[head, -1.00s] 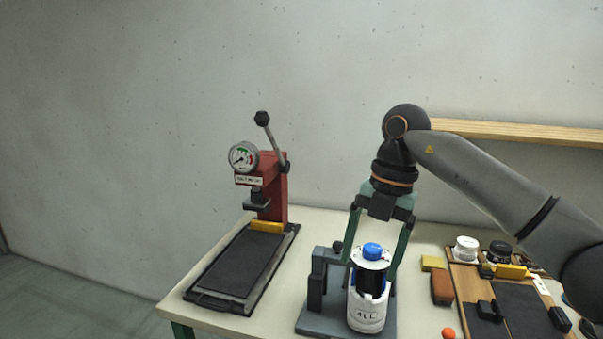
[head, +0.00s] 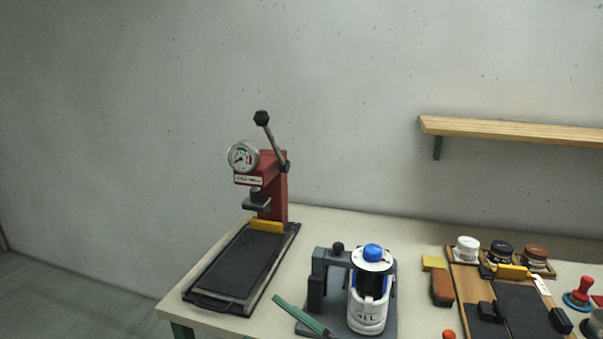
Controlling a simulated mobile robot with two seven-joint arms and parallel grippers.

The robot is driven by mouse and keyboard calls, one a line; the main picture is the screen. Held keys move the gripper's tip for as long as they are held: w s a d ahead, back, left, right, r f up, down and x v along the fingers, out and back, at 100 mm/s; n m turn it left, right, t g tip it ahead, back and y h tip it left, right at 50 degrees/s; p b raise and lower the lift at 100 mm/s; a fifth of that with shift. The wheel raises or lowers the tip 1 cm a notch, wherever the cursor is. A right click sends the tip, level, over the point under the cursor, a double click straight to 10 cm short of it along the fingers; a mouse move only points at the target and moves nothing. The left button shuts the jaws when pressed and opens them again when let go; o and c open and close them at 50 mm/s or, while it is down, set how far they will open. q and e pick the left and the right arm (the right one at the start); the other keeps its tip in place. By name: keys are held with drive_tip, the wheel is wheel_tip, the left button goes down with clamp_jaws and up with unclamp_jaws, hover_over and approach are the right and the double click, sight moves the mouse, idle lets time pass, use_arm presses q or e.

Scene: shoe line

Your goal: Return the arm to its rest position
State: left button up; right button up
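My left gripper is not in view.
A red press (head: 272,190) with a gauge and a black bed stands at the table's left. To the right are an orange-brown block (head: 442,288), a wooden board (head: 462,290) with jars, and a red-knobbed stamp (head: 580,292). A wooden shelf (head: 510,130) hangs on the wall.

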drive_tip(key=s+d+f+m+t+h, duration=0.1)
drive_tip(key=d+f+m+t+h, duration=0.2)
drive_tip(key=d+f+m+h, duration=0.4)
drive_tip(key=s+d+f+m+t+h, duration=0.1)
drive_tip(key=d+f+m+t+h, duration=0.2)
drive_tip(key=d+f+m+h, duration=0.45)
drive_tip(key=s+d+f+m+g+h, duration=0.1)
drive_tip(key=s+d+f+g, duration=0.2)
drive_tip(key=s+f, duration=0.5)
drive_tip(key=s+d+f+m+g+h, duration=0.1)
drive_tip(key=s+d+f+g+h, duration=0.1)
drive_tip(key=s+f, duration=0.7)
drive_tip(key=shift+s+d+f+m+g, duration=0.2)
drive_tip(key=shift+d+f+m+g, duration=0.2)
drive_tip(key=shift+d+g, duration=0.5)
drive_tip(key=shift+h, duration=0.25)
